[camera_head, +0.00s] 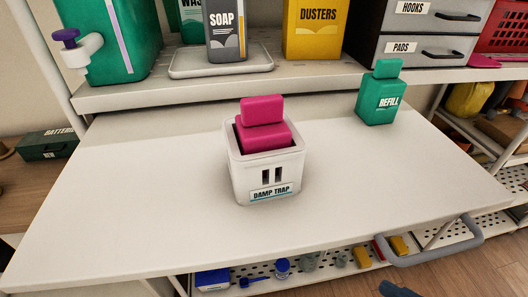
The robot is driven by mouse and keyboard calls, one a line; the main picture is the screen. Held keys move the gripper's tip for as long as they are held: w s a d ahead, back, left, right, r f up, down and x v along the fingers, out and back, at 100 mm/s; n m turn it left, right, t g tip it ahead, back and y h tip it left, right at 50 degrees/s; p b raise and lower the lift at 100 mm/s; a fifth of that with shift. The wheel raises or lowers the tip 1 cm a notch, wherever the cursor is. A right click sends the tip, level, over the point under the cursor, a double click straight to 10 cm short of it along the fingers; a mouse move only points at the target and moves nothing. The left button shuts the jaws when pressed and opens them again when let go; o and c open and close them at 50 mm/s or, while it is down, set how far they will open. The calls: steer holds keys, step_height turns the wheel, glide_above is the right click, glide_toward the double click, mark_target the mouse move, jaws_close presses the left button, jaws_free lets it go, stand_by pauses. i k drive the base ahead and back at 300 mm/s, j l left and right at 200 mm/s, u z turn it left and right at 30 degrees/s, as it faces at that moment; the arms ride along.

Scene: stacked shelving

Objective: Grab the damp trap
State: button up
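The damp trap (284,180) is a white open-topped box with a "DAMP TRAP" label and two dark slots on its front. It stands upright near the middle of the white work surface (130,205). A magenta block-shaped container with a cap (263,136) sits inside it and sticks up above the rim. Its lower part is hidden by the box walls.
A green "REFILL" bottle (379,98) stands at the back right of the surface. The shelf behind holds a "SOAP" box (226,35), a yellow "DUSTERS" box (314,28), a green dispenser (118,40) and grey drawers (415,45). A grey handle (440,252) juts from the front right.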

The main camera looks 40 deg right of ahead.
mark_target(245, 170)
steer(key=k+l, duration=0.15)
steer(key=l, duration=0.2)
steer(key=k+l, duration=0.1)
steer(key=l, duration=0.2)
steer(key=k+l+u, duration=0.1)
steer(key=l, duration=0.25)
steer(key=k+l, duration=0.15)
steer(key=l, duration=0.15)
